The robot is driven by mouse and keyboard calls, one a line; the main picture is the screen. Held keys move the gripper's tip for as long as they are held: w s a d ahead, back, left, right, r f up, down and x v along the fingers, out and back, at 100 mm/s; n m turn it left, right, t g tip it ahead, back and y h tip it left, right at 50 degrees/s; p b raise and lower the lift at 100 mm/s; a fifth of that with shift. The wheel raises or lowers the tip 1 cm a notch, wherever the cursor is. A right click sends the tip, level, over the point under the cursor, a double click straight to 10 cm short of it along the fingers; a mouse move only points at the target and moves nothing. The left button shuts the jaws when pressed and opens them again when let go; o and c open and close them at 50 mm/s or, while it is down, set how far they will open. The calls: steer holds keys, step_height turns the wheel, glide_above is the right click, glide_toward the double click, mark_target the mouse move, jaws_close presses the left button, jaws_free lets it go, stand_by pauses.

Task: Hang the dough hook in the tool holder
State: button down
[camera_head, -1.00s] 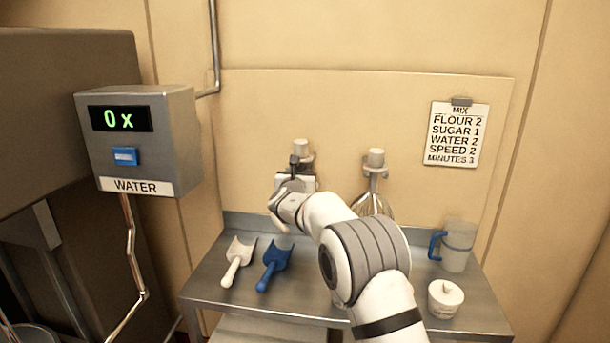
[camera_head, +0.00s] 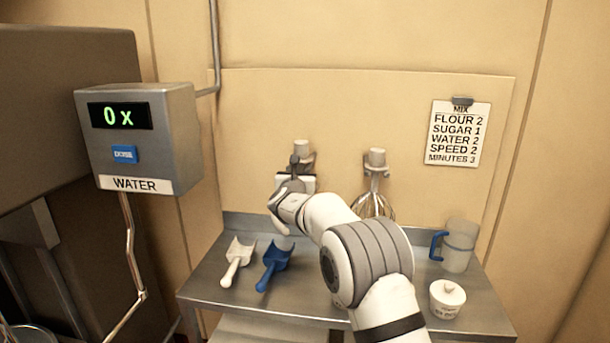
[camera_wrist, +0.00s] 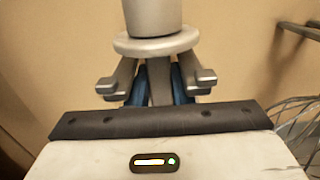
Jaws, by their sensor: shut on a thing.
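The dough hook's grey top (camera_head: 301,147) shows at the left tool holder (camera_head: 309,161) on the wall panel. My gripper (camera_head: 296,178) is shut on its stem, just below the top. In the wrist view, the dough hook's shank and round collar (camera_wrist: 155,42) stand upright. The blue finger pads of my gripper (camera_wrist: 160,85) close on the stem from both sides. Grey holder prongs (camera_wrist: 202,82) show left and right of the stem, just under the collar. I cannot tell whether the collar touches them. The hook's lower part is hidden behind my gripper and arm.
A whisk (camera_head: 373,203) hangs in the right holder. On the steel table (camera_head: 215,285) are a white scoop (camera_head: 237,262), a blue scoop (camera_head: 273,265), a jug with a blue handle (camera_head: 458,246) and a white tub (camera_head: 447,298). The water dispenser (camera_head: 140,135) is at left.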

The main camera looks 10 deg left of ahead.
steer(key=shift+f+b, duration=0.3)
steer(key=shift+b, duration=0.45)
